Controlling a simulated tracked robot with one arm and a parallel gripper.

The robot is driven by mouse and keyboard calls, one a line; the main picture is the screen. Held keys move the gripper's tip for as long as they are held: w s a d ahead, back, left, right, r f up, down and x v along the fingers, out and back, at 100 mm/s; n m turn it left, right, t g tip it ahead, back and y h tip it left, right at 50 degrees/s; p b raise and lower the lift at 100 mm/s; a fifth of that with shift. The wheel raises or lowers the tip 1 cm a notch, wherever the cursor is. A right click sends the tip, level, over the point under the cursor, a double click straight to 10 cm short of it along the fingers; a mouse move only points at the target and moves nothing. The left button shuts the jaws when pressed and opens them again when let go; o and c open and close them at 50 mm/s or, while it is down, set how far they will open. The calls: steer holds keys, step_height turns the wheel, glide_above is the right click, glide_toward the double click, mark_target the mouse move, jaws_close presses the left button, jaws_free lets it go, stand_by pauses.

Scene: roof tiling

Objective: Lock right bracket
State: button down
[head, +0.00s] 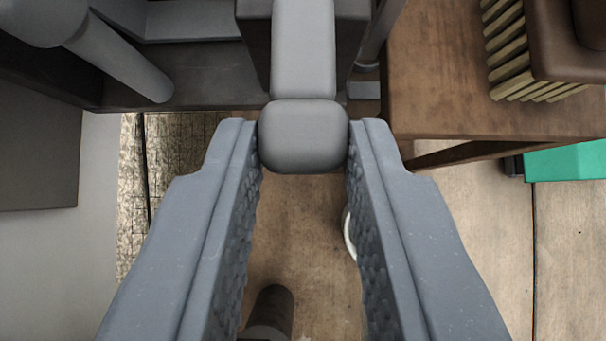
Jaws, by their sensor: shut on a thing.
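My gripper (304,145) reaches up from the bottom of the head view with its two grey, textured fingers. Its fingertips are shut on the rounded end of a grey lever (303,50), one on each side. The lever runs straight up and out of the top of the view, over a dark grey block (257,50). These look like parts of the right bracket, but most of the bracket is out of view.
A grey metal frame with a round bar (122,62) is at upper left. A brown wooden table (440,75) at upper right bears a brush with pale bristles (512,75). A green object (568,162) is at the right edge. A dark cylinder (272,308) shows below, between the fingers.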

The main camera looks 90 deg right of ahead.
steer(key=shift+f+h+b, duration=0.15)
steer(key=shift+h+b, duration=0.15)
steer(key=shift+b, duration=0.25)
steer(key=c, duration=1.2)
jaws_free()
steer(key=shift+c, duration=0.2)
